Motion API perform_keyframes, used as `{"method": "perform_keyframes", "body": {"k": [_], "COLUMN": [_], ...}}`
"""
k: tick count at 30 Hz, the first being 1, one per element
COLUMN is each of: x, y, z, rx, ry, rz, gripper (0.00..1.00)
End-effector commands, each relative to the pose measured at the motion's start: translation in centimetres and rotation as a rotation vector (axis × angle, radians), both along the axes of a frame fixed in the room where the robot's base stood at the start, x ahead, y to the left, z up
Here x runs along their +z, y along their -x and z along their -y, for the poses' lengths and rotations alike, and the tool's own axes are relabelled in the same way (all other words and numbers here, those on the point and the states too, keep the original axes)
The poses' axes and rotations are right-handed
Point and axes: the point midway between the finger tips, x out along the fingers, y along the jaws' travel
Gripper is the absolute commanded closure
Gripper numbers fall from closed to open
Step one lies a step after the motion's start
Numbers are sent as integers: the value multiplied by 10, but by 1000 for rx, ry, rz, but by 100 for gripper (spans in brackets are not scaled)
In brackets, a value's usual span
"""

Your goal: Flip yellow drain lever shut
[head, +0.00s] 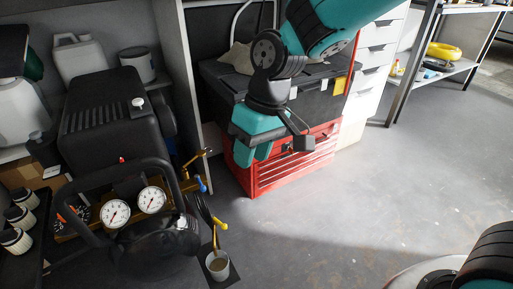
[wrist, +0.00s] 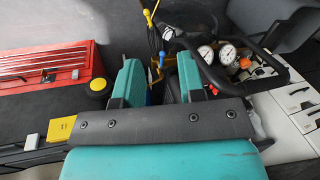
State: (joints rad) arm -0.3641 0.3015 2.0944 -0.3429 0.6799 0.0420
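The yellow drain lever (head: 220,226) is at the lower front of a black compressor (head: 103,115), beside dark hoses. It slants just above a light cup (head: 209,273) holding brownish liquid. In the wrist view the yellow lever (wrist: 150,16) is at the top, small, beyond the gripper. A blue lever (head: 202,185) sits on the compressor's fittings; it also shows in the wrist view (wrist: 162,60). My gripper (head: 253,150) hangs before the red tool chest, right of and apart from the yellow lever. Its two teal fingers (wrist: 158,75) are spread, with nothing visibly held between them.
Two white gauges (head: 134,206) and a black bar handle stand left of the lever. A red tool chest (head: 295,165) with a black case on it is behind my gripper. White drawers (head: 378,50) stand at the back. Grey floor (head: 390,180) at right is clear.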

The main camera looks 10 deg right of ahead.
Motion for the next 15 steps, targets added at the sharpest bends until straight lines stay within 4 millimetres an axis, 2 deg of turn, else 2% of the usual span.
{"method": "perform_keyframes", "body": {"k": [6,15], "x": [10,11], "y": [11,12], "z": [5,6], "rx": [3,4], "ry": [-9,-10], "rz": [5,5], "gripper": [64,64]}}
